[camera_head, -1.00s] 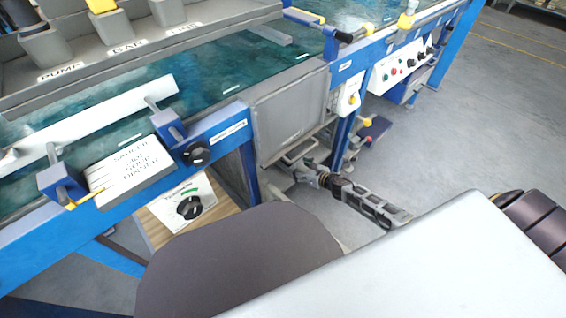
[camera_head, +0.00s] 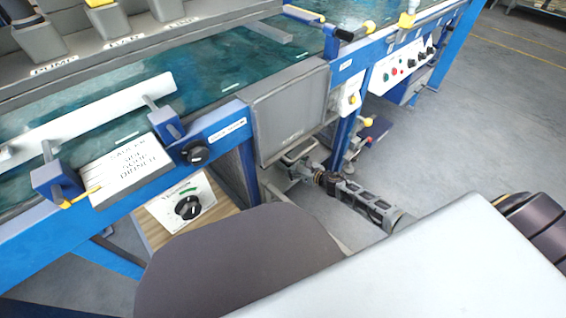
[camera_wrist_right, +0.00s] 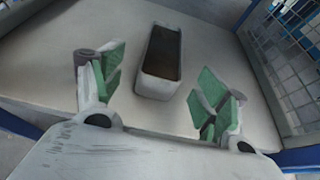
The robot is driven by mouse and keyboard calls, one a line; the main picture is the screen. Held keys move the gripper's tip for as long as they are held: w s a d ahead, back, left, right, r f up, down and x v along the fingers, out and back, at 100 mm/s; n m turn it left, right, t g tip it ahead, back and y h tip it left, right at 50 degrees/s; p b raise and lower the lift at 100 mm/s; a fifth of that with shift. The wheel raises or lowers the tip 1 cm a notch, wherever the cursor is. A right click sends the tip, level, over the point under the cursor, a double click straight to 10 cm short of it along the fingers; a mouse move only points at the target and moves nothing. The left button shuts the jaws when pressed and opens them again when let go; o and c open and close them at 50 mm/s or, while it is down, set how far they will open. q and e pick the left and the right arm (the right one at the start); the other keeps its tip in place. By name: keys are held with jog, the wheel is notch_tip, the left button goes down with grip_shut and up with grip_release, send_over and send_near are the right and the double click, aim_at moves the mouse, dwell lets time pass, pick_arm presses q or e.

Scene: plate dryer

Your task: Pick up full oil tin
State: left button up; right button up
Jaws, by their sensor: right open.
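The oil tin (camera_wrist_right: 158,84) is an open-topped grey rectangular box with dark brown contents. In the right wrist view it stands on a pale flat surface (camera_wrist_right: 60,72), between and beyond the green-padded fingers. My right gripper (camera_wrist_right: 163,92) is open, with a gap between each finger and the tin, and holds nothing. In the head view my right gripper (camera_head: 305,168) is low beside the machine, under its edge; I cannot clearly tell the tin there. My left gripper is not in view.
The blue-framed machine (camera_head: 215,125) has a hanging grey panel (camera_head: 290,115) just above my right gripper. A dial box (camera_head: 185,207) is to the left. In the right wrist view, a wire mesh (camera_wrist_right: 290,55) rises at the right. Open floor (camera_head: 480,120) lies right of the machine.

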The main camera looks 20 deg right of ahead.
aim_at(293, 166)
jog(key=shift+f+b+x, duration=0.25)
jog(key=shift+b+x, duration=0.5)
jog(key=shift+x, duration=0.55)
jog(key=shift+w+f, duration=0.25)
jog(key=shift+w, duration=0.25)
jog(key=shift+w+a+f+b, duration=0.1)
jog(key=shift+w+a+b, duration=0.05)
jog(key=shift+w+b, duration=0.2)
jog(key=c, duration=1.4)
